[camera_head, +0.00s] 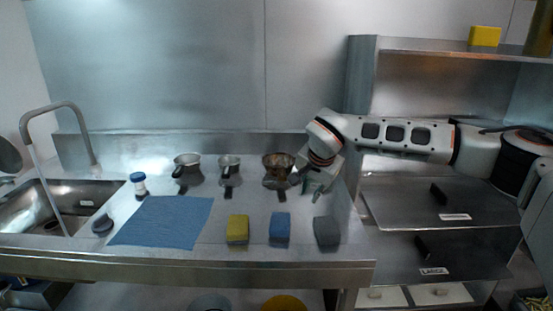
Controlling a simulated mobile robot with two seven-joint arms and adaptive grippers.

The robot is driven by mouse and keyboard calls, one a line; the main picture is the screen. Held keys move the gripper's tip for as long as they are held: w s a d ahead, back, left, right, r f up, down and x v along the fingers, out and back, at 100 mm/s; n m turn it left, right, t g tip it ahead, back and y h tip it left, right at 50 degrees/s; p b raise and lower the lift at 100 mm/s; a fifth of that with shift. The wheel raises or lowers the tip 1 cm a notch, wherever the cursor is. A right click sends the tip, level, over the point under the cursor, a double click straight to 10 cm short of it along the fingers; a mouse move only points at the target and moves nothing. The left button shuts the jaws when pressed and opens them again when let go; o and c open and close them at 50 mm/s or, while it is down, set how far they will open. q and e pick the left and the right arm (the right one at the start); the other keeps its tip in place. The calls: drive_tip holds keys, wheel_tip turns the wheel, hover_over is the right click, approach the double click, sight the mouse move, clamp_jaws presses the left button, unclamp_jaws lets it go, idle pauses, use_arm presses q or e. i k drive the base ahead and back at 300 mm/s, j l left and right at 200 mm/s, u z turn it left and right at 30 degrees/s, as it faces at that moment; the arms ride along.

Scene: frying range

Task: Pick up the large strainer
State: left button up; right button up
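Three bowl-shaped vessels with handles stand in a row at the back of the steel counter. The rightmost, a brownish round one (278,161), looks the widest and is likely the large strainer; its mesh is too small to make out. A silver one with a dark handle (187,160) is at the left, and a smaller silver one (229,161) is between them. My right gripper (311,188) points down just right of the brownish vessel, close to its handle side. Its fingers appear apart with nothing between them. My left gripper is not in view.
A blue cloth (163,222) lies at the left front, beside the sink (50,204). Yellow (238,229), blue (280,227) and grey (326,231) sponges line the front. Steel shelving (365,80) is at the right.

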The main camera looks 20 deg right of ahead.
sight(280, 165)
drive_tip(key=i+l, duration=0.1)
drive_tip(key=i, duration=0.35)
drive_tip(key=i+l, duration=0.1)
drive_tip(key=i, duration=0.3)
